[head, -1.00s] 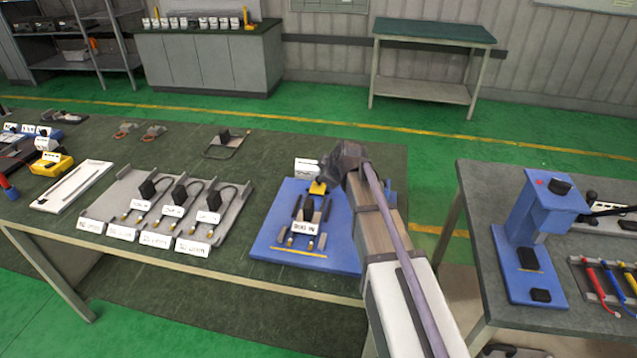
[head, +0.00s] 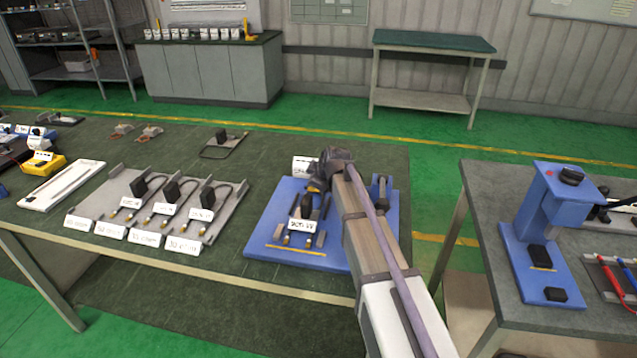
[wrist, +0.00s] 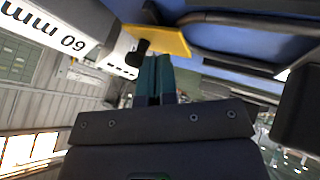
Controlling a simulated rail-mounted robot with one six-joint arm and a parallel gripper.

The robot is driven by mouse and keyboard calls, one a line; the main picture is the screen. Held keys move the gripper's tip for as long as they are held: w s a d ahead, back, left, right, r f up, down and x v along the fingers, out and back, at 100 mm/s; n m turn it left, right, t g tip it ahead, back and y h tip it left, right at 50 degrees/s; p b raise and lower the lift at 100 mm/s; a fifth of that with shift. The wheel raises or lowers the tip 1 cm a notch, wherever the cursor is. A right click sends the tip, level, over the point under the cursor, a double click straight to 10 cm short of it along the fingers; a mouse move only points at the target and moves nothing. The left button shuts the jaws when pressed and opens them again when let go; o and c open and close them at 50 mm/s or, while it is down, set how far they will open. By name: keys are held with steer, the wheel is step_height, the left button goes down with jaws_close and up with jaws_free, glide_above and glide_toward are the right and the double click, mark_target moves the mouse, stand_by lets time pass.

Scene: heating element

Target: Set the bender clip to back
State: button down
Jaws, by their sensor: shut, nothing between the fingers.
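The bender is a blue board (head: 262,237) with dark posts and rails, near the table's right end. A yellow plate, apparently the bender clip, sits at its back, mostly hidden by my gripper in the head view. In the wrist view the yellow plate (wrist: 160,40) shows clearly, with a black knob (wrist: 139,56) beside it. My gripper (head: 318,184) is over the back of the board. In the wrist view its teal fingers (wrist: 154,62) are together and empty, with tips close to the yellow plate and knob. I cannot tell whether they touch.
A white "60 mm" label block (wrist: 50,38) stands close to the fingers. A grey tray (head: 115,207) with several labelled heating elements lies left of the bender. A blue press (head: 545,220) stands on the right table. The tabletop behind the grey tray is mostly clear.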

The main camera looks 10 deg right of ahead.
steer(key=shift+w+d, duration=0.35)
steer(key=shift+w, duration=0.4)
steer(key=shift+w+d, duration=0.3)
steer(key=shift+w, duration=0.4)
steer(key=shift+r, duration=0.1)
